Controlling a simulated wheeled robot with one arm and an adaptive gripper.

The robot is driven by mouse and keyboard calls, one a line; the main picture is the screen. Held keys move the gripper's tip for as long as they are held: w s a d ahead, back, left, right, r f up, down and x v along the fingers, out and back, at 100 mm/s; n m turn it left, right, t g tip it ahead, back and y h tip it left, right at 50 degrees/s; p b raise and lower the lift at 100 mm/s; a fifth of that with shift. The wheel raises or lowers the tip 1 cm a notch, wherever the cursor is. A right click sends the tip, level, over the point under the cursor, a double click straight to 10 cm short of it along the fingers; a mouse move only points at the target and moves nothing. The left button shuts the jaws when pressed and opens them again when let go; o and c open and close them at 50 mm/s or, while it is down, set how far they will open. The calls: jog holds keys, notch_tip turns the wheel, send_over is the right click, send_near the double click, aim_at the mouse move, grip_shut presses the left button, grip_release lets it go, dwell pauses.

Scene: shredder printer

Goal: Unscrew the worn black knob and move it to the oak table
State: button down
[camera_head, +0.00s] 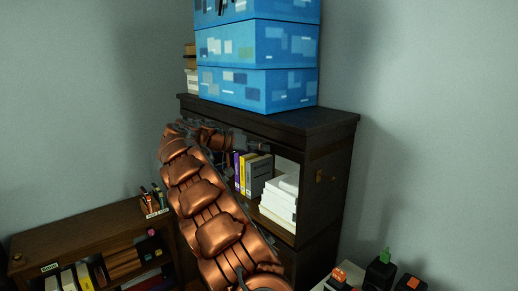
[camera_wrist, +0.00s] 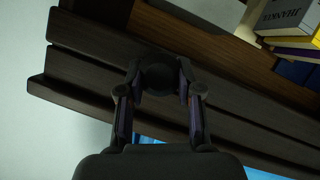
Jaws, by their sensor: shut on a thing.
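The black knob (camera_wrist: 158,73) is a dark round shape between the fingertips of my gripper (camera_wrist: 158,85) in the wrist view. The fingers are shut on it from both sides. Behind it is the dark wooden edge of the tall cabinet (camera_wrist: 80,80); I cannot tell whether the knob still touches the wood. In the head view my copper arm reaches up to the front of the cabinet (camera_head: 335,160), with my gripper (camera_head: 262,146) just under its top; the knob cannot be made out there. A low brown wooden table-like unit (camera_head: 75,230) stands at the left; I cannot tell if it is the oak table.
Blue patterned boxes (camera_head: 258,90) are stacked on the cabinet. Books (camera_head: 257,175) and white paper stacks (camera_head: 280,198) fill its open shelf. A pen holder (camera_head: 153,204) stands on the low unit, whose top is otherwise mostly bare. Small black items (camera_head: 380,273) stand at the lower right.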

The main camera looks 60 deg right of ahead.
jog(key=shift+s+f, duration=0.1)
jog(key=shift+f, duration=0.1)
jog(key=shift+f+n+g, duration=0.1)
jog(key=shift+n+g, duration=0.5)
jog(key=shift+n, duration=0.1)
jog(key=n, duration=0.1)
jog(key=n+g, duration=0.1)
jog(key=n, duration=0.1)
jog(key=shift+w+g, duration=0.2)
jog(key=shift+g, duration=0.1)
jog(key=c, duration=0.8)
grip_release()
jog(key=shift+s+d, duration=0.1)
jog(key=shift+d, duration=0.05)
jog(key=o, duration=0.4)
jog(key=shift+r, duration=0.2)
jog(key=shift+o, duration=0.2)
jog(key=shift+a, duration=0.25)
